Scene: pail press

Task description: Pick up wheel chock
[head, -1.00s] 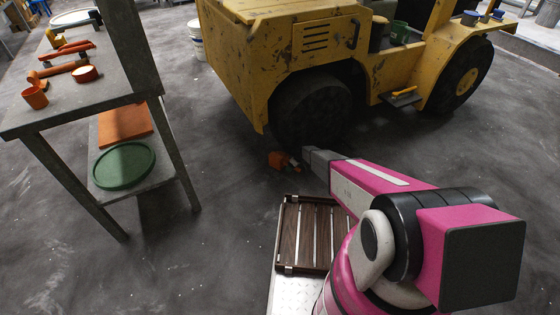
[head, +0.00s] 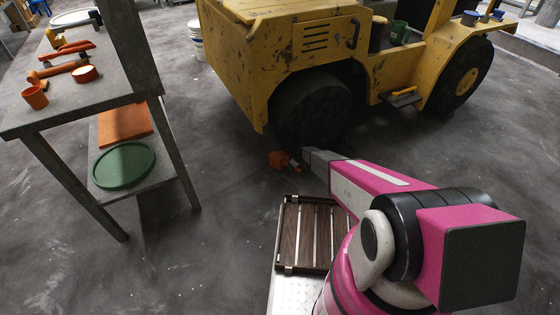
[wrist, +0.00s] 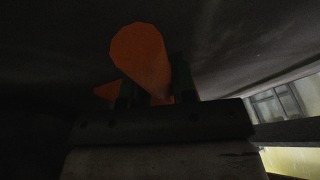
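The orange wheel chock (head: 278,160) is low by the front wheel of the yellow vehicle, just beyond the end of my arm. My gripper (head: 296,164) is at its right side, partly hidden by my own arm. In the wrist view, a rounded orange part of the chock (wrist: 140,55) stands between the two dark fingers of my gripper (wrist: 155,90). The fingers sit close against both sides of it and look shut on it. The view is dark, and the chock's underside is hidden.
The yellow vehicle (head: 300,45) and its front wheel (head: 312,108) stand right behind the chock. A slatted brown tray (head: 305,235) is nearer to me. A grey workbench (head: 110,75) with orange items is at the left. Floor between bench and vehicle is clear.

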